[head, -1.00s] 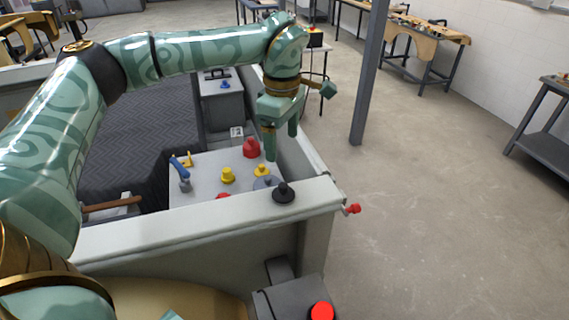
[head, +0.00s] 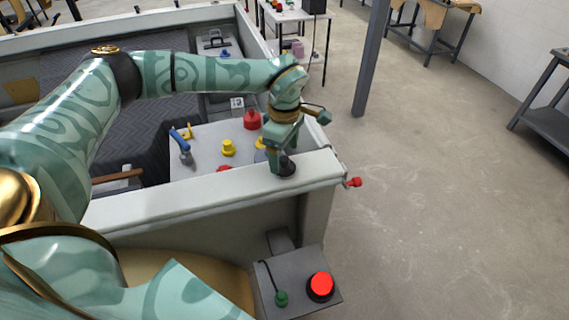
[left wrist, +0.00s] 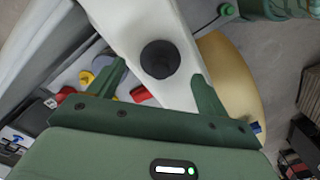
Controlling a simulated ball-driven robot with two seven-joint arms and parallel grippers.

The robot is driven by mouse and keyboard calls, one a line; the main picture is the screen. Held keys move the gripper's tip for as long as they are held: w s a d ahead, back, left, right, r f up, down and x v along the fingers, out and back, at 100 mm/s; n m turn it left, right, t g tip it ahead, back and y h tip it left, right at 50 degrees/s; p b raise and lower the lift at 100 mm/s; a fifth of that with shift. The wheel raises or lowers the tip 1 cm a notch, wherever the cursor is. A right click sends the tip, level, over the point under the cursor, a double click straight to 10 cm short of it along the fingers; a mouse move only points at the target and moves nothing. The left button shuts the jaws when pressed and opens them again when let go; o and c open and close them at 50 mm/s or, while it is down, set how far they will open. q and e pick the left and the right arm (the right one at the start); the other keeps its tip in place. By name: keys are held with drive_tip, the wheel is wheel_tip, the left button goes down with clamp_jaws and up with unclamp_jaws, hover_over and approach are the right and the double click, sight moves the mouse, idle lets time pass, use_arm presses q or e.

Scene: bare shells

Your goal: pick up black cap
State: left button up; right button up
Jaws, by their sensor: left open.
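The black cap (head: 288,169) sits on the pale top edge of the shell wall, near its right-hand corner. My left gripper (head: 283,157) is over it, pointing down, and partly hides it. In the left wrist view the cap (left wrist: 160,59) shows as a round black piece with a raised middle on the pale ledge. The left gripper (left wrist: 158,70) is open, and the cap appears between the lines of its two fingers. Whether a finger touches it I cannot tell. My right gripper is not in view.
Beside the ledge, a grey panel carries a red knob (head: 252,120), a yellow knob (head: 228,148) and a blue-handled lever (head: 180,141). A red handle (head: 354,182) sticks out at the corner. A box with a red button (head: 320,286) is in front.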

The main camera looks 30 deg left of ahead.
sight(284, 158)
use_arm(q)
drive_tip(key=shift+f, duration=1.55)
drive_tip(key=c, duration=1)
drive_tip(key=shift+r, duration=0.15)
drive_tip(key=shift+c, duration=0.2)
